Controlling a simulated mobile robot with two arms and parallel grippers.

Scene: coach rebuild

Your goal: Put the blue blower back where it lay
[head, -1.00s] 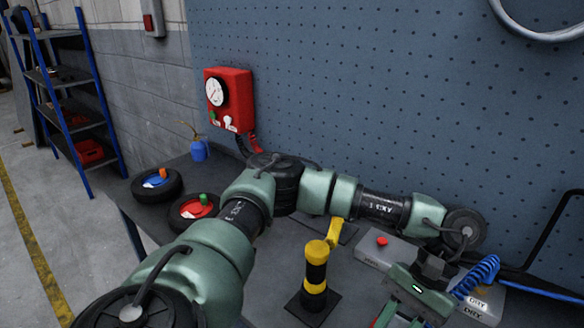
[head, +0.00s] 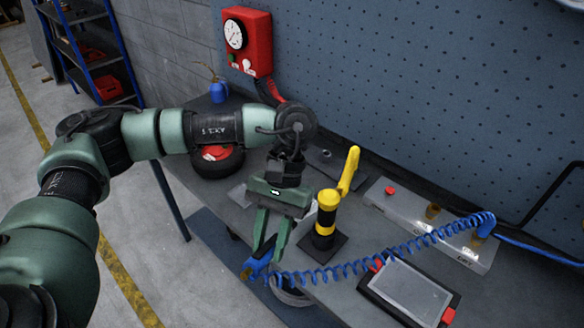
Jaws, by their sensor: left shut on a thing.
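My left gripper (head: 266,256) points down near the front edge of the bench, its two green fingers shut on the blue blower (head: 256,267). The blower hangs low between the fingertips, partly hidden by them. A blue coiled hose (head: 370,260) runs from it to the right, across the bench, to a blue fitting at the grey box. Whether the blower touches anything below is hard to tell. My right gripper is not in view.
A black and yellow post with a yellow lever (head: 326,222) stands just right of the gripper. A tablet (head: 410,291) lies at the front right. The long grey box (head: 400,207) with a red button lies behind. A tyre (head: 218,164) and blue oil can (head: 218,92) are farther left.

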